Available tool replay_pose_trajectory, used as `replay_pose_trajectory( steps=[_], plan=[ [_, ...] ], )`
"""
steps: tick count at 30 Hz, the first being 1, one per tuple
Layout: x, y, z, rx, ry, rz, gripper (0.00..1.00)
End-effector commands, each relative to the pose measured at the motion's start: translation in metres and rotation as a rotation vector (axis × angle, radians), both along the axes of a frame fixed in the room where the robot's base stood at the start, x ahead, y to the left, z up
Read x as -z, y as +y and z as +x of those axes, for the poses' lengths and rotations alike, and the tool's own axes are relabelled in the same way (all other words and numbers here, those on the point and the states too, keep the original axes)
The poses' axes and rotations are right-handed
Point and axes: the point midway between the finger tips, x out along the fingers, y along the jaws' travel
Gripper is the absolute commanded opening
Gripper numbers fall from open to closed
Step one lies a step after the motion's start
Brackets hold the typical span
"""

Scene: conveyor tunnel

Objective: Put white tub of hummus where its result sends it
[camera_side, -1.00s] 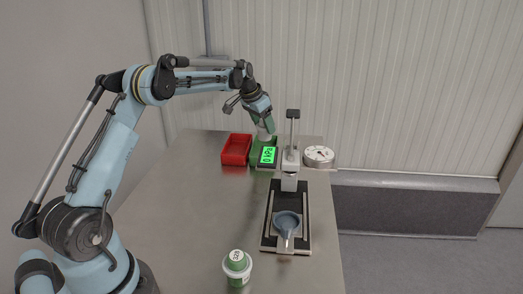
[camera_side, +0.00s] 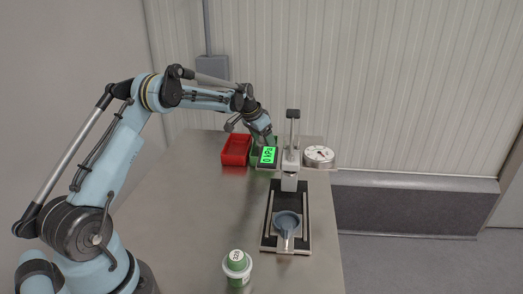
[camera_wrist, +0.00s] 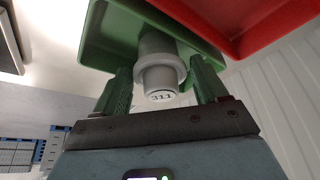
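The white tub of hummus (camera_wrist: 160,75) is between my gripper's two green fingers in the wrist view. Its end marked "311" faces the camera. My gripper (camera_wrist: 161,72) appears shut on it, with a finger against each side of the wide rim. The tub is at the green bin (camera_wrist: 97,35); whether it touches the floor cannot be told. In the side view my gripper (camera_side: 268,140) points down behind the lit green display (camera_side: 268,155) reading "0 kPa", which hides the tub and most of the bin.
A red bin (camera_side: 236,149) stands left of the green one. A press-like tester (camera_side: 291,165) with a blue cup holder (camera_side: 287,222) and a round gauge (camera_side: 319,155) are on the right. The table's middle left is clear.

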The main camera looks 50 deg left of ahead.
Motion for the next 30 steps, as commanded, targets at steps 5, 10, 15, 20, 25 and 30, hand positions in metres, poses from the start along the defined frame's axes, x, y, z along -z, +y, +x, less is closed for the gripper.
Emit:
replay_pose_trajectory(
  steps=[5, 10, 15, 20, 25, 30],
  plan=[
    [0.000, 0.000, 0.000, 0.000, 0.000, 0.000, 0.72],
    [-0.005, 0.000, 0.000, 0.000, 0.000, 0.000, 0.72],
    [-0.022, 0.000, -0.008, 0.000, 0.000, 0.000, 0.72],
    [-0.050, 0.000, -0.020, 0.000, 0.000, 0.000, 0.72],
    [-0.080, 0.000, -0.032, -0.001, 0.001, 0.000, 0.72],
    [-0.102, 0.000, -0.041, 0.000, 0.001, 0.000, 0.72]
  ],
)
